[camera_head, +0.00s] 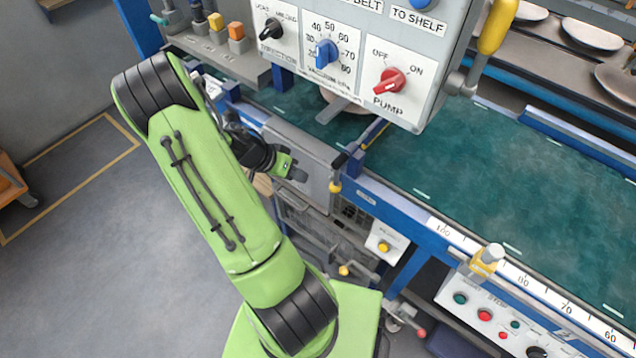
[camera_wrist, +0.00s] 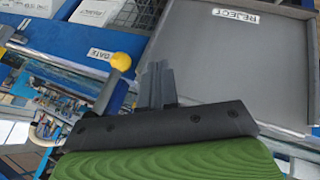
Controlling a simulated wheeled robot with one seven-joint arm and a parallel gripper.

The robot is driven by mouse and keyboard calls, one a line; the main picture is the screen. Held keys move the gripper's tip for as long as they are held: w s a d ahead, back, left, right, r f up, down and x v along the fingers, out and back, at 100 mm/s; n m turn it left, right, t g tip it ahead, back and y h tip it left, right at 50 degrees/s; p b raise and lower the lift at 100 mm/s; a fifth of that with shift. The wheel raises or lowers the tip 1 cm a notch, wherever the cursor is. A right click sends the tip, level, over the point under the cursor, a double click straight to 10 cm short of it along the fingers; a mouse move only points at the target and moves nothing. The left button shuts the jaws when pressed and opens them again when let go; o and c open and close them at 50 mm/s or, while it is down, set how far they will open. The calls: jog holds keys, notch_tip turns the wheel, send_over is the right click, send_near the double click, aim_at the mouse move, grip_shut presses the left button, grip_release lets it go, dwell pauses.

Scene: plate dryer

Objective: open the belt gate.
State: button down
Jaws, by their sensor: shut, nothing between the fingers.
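The belt gate (camera_head: 372,134) is a narrow blue and yellow bar at the left part of the green belt, partly below the control box. A dark lever with a yellow knob (camera_head: 335,187) hangs at the belt's near edge beside it. In the wrist view the knob (camera_wrist: 121,61) stands on its shaft near a GATE label (camera_wrist: 101,54). My gripper (camera_head: 299,174) is left of the lever, over the grey reject tray's side. Its fingers (camera_wrist: 157,84) are together and empty, just right of the knob and apart from it.
The grey reject tray (camera_wrist: 225,60) lies close to my fingers. The control box (camera_head: 350,60) with knobs overhangs the belt (camera_head: 500,180). A ruler rail (camera_head: 540,290) with a yellow-based stop (camera_head: 487,260) runs along the near edge.

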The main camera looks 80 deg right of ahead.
jog(key=s, duration=0.1)
jog(key=s+f, duration=0.1)
jog(key=s, duration=0.3)
jog(key=shift+s+d+f+b, duration=0.15)
jog(key=shift+f+b, duration=0.1)
jog(key=shift+b, duration=0.05)
jog(key=shift+s+a+f+g, duration=0.2)
jog(key=shift+s+g, duration=0.2)
jog(key=shift+g, duration=0.2)
jog(key=s+a+r+n+g+b, duration=0.1)
jog(key=s+a+r+n+g, duration=0.1)
jog(key=s+g, duration=0.3)
jog(key=s+a+r+n+g, duration=0.2)
jog(key=s+r+n+g, duration=0.1)
jog(key=g, duration=0.5)
jog(key=shift+s+n+y+b, duration=0.4)
jog(key=shift+s+n, duration=0.5)
jog(key=shift+n, duration=0.2)
jog(key=shift+a, duration=0.1)
